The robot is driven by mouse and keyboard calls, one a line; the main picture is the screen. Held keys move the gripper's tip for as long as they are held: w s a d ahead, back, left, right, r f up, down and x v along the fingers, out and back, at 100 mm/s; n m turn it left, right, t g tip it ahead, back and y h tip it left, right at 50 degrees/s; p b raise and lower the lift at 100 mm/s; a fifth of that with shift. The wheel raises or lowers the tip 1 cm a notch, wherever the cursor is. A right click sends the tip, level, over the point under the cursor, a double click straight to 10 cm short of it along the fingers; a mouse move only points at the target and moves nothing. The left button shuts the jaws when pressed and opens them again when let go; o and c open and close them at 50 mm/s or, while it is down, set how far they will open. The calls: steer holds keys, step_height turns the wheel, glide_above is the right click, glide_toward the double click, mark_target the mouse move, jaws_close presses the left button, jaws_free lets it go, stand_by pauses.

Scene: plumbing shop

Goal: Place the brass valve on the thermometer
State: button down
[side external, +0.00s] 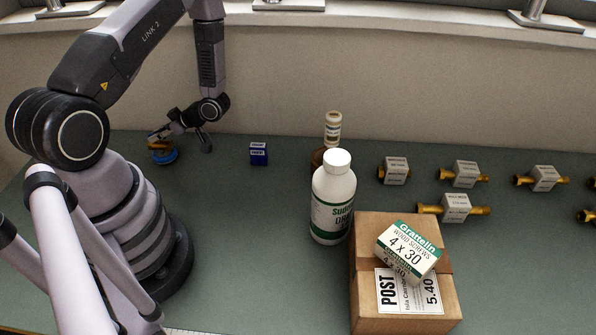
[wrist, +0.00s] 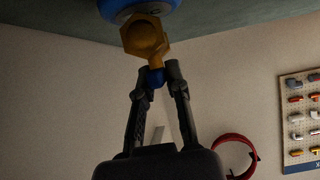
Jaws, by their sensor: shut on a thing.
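The brass valve (wrist: 147,38) shows in the wrist view as a golden hex body with a small blue part at its lower end. My gripper (wrist: 157,76) is shut on that end, with a dark fingertip on each side. A round blue thing, likely the thermometer (wrist: 139,8), is cut off by the top edge, right against the valve in the picture. In the side view the blue thermometer (side external: 166,157) lies on the bench at the left, with the brass valve (side external: 157,146) over it. I cannot tell whether they touch.
A small blue box (side external: 258,153) stands right of my gripper. Farther right are a white bottle (side external: 333,200), a brown bottle (side external: 333,130), a carton (side external: 405,295) with a screw box (side external: 409,250) on top, and several brass fittings (side external: 465,174). The bench between is clear.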

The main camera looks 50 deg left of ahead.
steer(key=shift+f, duration=0.3)
steer(key=shift+f, duration=0.15)
steer(key=c, duration=1.1)
jaws_free()
steer(key=shift+w+r, duration=0.1)
steer(key=shift+r, duration=0.1)
steer(key=v, duration=1.2)
